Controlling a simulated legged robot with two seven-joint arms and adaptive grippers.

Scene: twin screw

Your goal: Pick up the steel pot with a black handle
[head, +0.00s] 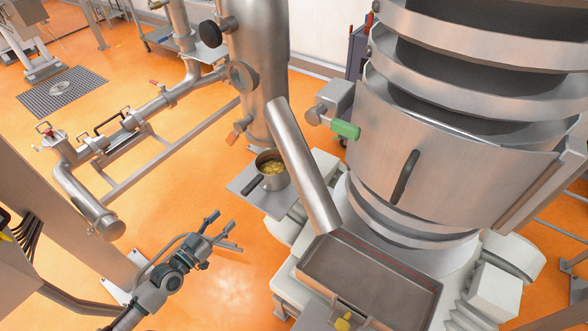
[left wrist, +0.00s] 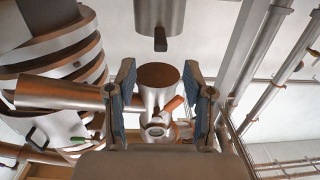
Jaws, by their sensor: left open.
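The steel pot (head: 271,168) with yellowish contents stands upright on a small grey shelf (head: 246,178) left of the slanted steel chute in the head view. Its black handle (head: 253,186) points down and left. My left gripper (head: 226,231) is open and empty, below and left of the pot and apart from it. In the left wrist view, the fingers of my left gripper (left wrist: 160,83) stand apart with nothing held between them. A steel body with a dark bar shows at the top there; I cannot tell whether it is the pot. My right gripper is not in view.
The slanted chute (head: 303,165) runs close beside the pot's right. A tall steel column (head: 258,60) rises behind it. The large ringed vessel (head: 440,140) and a metal tray (head: 368,275) fill the right. Orange floor lies open around my left gripper.

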